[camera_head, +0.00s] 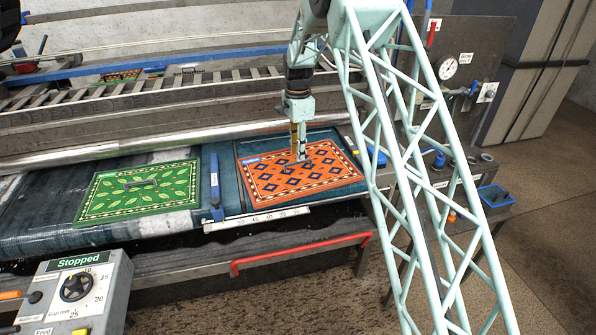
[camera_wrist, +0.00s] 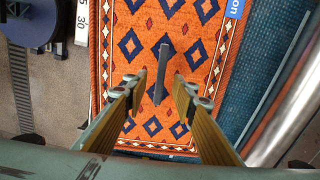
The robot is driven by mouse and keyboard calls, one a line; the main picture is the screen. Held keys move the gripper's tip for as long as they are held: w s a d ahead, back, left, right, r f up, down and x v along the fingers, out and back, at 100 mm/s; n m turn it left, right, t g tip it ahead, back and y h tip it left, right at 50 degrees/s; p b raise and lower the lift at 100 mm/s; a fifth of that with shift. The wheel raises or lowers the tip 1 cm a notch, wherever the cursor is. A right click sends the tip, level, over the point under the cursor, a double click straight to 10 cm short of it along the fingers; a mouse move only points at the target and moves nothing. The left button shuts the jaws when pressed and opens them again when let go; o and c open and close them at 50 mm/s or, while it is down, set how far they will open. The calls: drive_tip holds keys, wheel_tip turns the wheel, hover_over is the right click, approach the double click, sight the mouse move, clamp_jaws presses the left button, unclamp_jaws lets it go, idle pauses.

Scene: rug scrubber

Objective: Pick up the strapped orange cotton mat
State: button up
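The orange mat (camera_head: 275,187) has blue diamonds and a cream patterned border. It lies flat on the dark teal belt, right of centre in the head view, and fills the middle of the wrist view (camera_wrist: 140,50). A grey strap (camera_wrist: 162,72) stands up at its middle. My gripper (camera_head: 299,157) points down over the mat near the strap. In the wrist view my gripper (camera_wrist: 157,86) is open, its two yellowish fingers on either side of the strap's line. I cannot tell how far the fingertips are above the mat. A blue label (camera_wrist: 236,8) lies at the mat's edge.
A metal roller (camera_head: 60,157) runs behind, and a red rail (camera_head: 300,250) in front. A control box reading Stopped (camera_head: 75,290) stands at front left.

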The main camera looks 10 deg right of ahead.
sight(298, 166)
drive_tip(key=shift+f, duration=0.4)
drive_tip(key=shift+f, duration=0.1)
drive_tip(key=shift+w+d+f, duration=0.1)
drive_tip(key=shift+f, duration=2.4)
drive_tip(key=shift+c, duration=0.7)
clamp_jaws()
